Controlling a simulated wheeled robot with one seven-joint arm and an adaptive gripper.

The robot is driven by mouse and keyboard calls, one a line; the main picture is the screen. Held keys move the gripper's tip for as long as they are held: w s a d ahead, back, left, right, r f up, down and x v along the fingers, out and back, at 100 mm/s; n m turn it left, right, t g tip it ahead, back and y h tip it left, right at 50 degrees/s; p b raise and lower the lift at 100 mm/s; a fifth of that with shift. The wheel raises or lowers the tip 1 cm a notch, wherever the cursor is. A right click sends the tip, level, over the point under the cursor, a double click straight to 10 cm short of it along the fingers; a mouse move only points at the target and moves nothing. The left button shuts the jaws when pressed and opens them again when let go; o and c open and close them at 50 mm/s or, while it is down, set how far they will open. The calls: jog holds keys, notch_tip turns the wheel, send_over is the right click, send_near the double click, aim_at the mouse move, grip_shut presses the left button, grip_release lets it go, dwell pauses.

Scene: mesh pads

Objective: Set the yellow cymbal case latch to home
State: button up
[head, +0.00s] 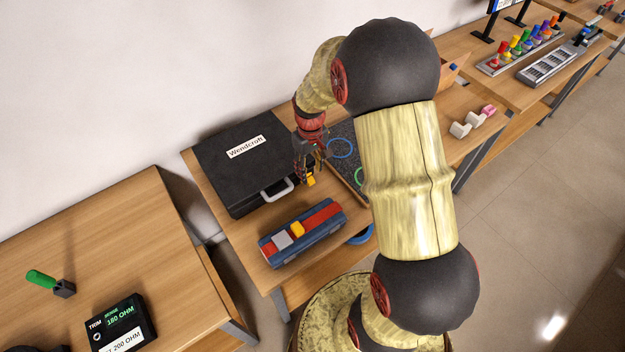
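A black case (225,168) labelled "Wendcroft" lies closed on the table, with a grey handle (277,190) on its front side. A small yellow piece (310,181) shows at the right front of the case, right at the tips of my gripper (308,176). It may be the yellow latch; I cannot tell if it is fixed to the case or touched by the fingers. My gripper points down beside the case's right end. Its fingers are small and dark, and their opening is unclear. The latch's setting cannot be read.
A blue and red box (300,235) with a yellow block and a grey block stands in front of the case. A dark tray (346,152) with blue and green rings lies right of my gripper, partly behind my arm. A separate table (120,235) is at left.

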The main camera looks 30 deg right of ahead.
aim_at(311, 180)
jog(key=shift+f+b, duration=0.35)
jog(key=shift+f, duration=2.35)
jog(key=shift+c, duration=1.4)
grip_shut()
